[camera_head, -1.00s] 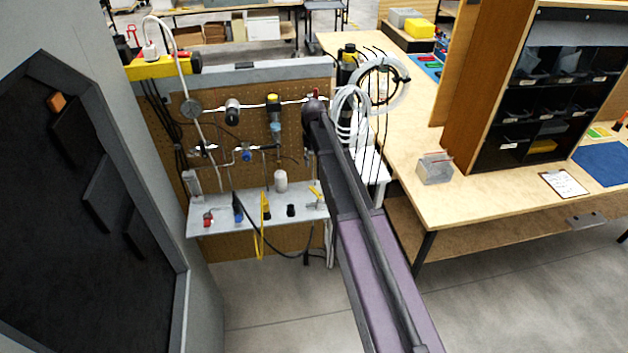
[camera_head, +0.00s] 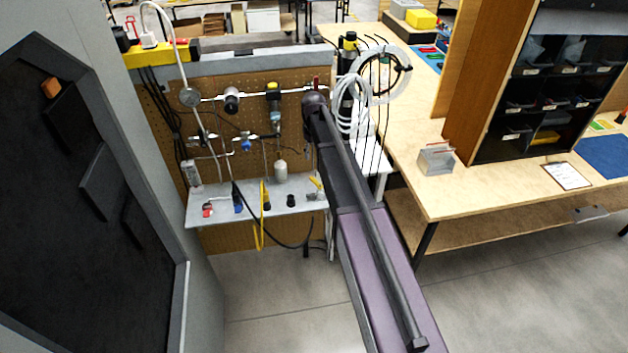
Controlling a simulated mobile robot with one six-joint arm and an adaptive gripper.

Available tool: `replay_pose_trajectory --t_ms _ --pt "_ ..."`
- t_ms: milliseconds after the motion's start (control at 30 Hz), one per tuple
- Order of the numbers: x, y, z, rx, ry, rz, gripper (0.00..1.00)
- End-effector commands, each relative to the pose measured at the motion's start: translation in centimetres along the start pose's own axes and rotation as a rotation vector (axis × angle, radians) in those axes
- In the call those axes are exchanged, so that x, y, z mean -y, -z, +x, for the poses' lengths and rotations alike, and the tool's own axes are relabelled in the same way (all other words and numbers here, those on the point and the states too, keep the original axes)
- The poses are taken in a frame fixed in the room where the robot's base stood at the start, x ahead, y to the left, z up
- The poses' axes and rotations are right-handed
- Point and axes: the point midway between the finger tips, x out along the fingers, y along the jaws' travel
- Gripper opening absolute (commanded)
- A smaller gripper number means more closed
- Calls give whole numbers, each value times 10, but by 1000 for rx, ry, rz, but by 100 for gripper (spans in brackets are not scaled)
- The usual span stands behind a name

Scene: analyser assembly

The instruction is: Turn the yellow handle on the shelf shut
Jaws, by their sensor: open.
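A small yellow handle (camera_head: 315,183) shows at the right end of the grey shelf (camera_head: 225,215), on a small fitting beside my arm. It is too small to tell exactly how it is turned. My dark arm reaches up from the lower right and ends in a round joint in front of the pegboard, above and close to the handle in the picture. My gripper does not show; it is out of sight behind or beyond my arm. The arm also covers the area just right of the handle.
The pegboard (camera_head: 225,165) carries pipes, a gauge (camera_head: 190,97) and valves. A yellow strap (camera_head: 262,205), a blue part (camera_head: 238,203) and black knobs sit along the shelf. Coiled white hoses (camera_head: 385,75) hang right of my arm. A dark cabinet (camera_head: 90,200) stands left; a wooden bench (camera_head: 440,200) stands right.

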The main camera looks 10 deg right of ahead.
Motion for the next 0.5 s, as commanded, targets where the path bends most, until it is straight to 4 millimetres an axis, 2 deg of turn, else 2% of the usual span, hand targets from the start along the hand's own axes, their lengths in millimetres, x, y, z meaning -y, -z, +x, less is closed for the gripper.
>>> replay_pose_trajectory --t_ms 33,500 --pt "0 0 8 0 0 0 57" --pt "-1 0 44 0 0 1 57"
